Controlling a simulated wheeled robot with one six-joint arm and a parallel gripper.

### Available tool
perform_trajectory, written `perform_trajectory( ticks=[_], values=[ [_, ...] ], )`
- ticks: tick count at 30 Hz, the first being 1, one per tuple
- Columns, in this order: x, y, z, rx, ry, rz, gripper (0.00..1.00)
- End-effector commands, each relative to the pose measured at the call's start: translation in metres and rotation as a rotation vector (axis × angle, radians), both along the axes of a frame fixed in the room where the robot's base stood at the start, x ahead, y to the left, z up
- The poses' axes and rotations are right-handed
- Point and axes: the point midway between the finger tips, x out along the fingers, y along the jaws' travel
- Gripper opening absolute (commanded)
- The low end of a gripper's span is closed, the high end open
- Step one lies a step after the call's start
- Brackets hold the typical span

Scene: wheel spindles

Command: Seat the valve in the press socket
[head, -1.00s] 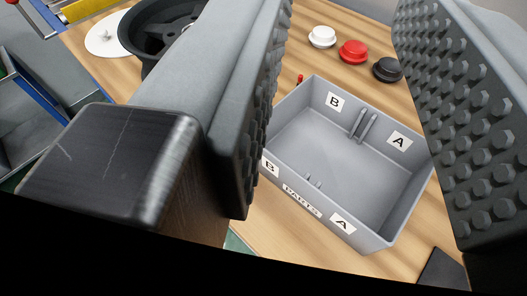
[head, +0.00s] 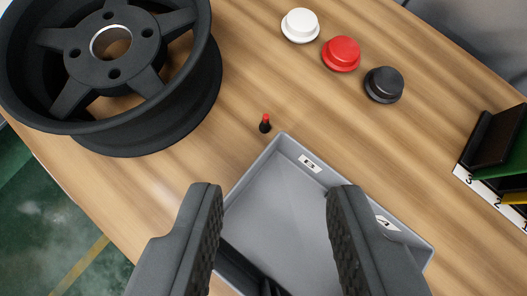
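A small black valve with a red tip (head: 265,123) stands on the wooden table, just beyond the far corner of the grey parts bin. It appears upright. My gripper (head: 274,192) is open, with nothing between its two dark, studded fingers. It is over the bin, and the valve lies ahead of the gap between the fingertips. I cannot see the press socket in the current view.
The grey bin (head: 285,200) has A and B labels. A black wheel rim (head: 75,100) lies at upper left. White (head: 300,24), red (head: 341,53) and black (head: 384,84) round buttons stand beyond. A numbered rack (head: 497,145) is at right. Bare wood surrounds the valve.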

Motion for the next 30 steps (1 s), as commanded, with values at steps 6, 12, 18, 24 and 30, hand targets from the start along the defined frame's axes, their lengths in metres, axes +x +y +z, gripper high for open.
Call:
perform_trajectory(
  ticks=[6, 12, 18, 24, 30],
  values=[
    [0.04, 0.0, -0.019, -0.01, 0.211, 0.033, 0.36],
    [0.069, 0.0, -0.035, -0.013, 0.387, 0.067, 0.36],
    [0.084, 0.0, -0.044, -0.013, 0.491, 0.09, 0.36],
    [0.089, 0.001, -0.055, -0.013, 0.518, 0.096, 0.36],
    [0.097, 0.002, -0.087, -0.012, 0.518, 0.095, 0.36]
  ],
)
